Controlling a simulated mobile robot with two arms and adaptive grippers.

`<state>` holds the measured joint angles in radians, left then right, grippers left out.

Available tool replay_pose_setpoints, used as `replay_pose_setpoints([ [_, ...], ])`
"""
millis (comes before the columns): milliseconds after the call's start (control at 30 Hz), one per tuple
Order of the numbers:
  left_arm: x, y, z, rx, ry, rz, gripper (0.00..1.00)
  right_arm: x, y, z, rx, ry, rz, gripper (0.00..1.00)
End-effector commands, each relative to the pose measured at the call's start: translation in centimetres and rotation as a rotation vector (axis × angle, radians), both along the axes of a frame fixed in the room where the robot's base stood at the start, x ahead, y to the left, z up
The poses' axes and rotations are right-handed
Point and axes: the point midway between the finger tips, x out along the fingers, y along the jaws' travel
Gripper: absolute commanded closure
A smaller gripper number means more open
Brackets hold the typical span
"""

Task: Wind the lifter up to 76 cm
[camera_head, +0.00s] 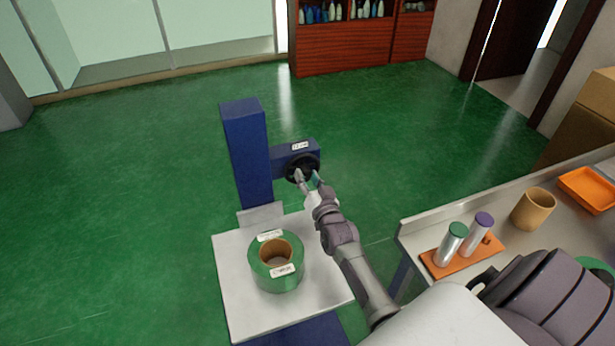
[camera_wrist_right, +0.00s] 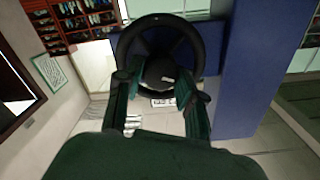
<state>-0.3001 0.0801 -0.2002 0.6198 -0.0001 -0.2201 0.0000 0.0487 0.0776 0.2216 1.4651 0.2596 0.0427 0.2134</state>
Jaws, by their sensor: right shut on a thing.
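The lifter has an upright blue column (camera_head: 247,150) and a pale flat platform (camera_head: 236,306) at its foot. A blue box on the column's right side carries a black handwheel (camera_head: 301,165) and a small white label (camera_head: 299,146), too small to read. My right gripper (camera_head: 309,180) is at the handwheel and shut on it. In the right wrist view the handwheel (camera_wrist_right: 160,22) fills the upper middle, with the fingers (camera_wrist_right: 157,92) on both sides of its hub. A green roll with a tan core (camera_head: 264,278) stands on the platform. My left gripper is not in view.
A bench (camera_head: 412,232) at the right holds an orange holder (camera_head: 437,269) with two capped metal cylinders, a tan cup (camera_head: 533,209) and an orange tray (camera_head: 589,189). The green floor left of the lifter is clear. A red-brown shelf (camera_head: 340,48) stands at the back.

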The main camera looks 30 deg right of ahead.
Motion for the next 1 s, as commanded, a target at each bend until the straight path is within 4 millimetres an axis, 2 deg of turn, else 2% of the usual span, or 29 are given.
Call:
replay_pose_setpoints([
  [467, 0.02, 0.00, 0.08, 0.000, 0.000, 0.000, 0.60, -0.09, 0.02, -0.38, 0.441, -0.099, 0.001, 0.96],
  [1000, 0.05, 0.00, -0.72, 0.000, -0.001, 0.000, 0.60, -0.09, 0.04, -0.53, 0.940, -0.218, 0.000, 0.96],
])
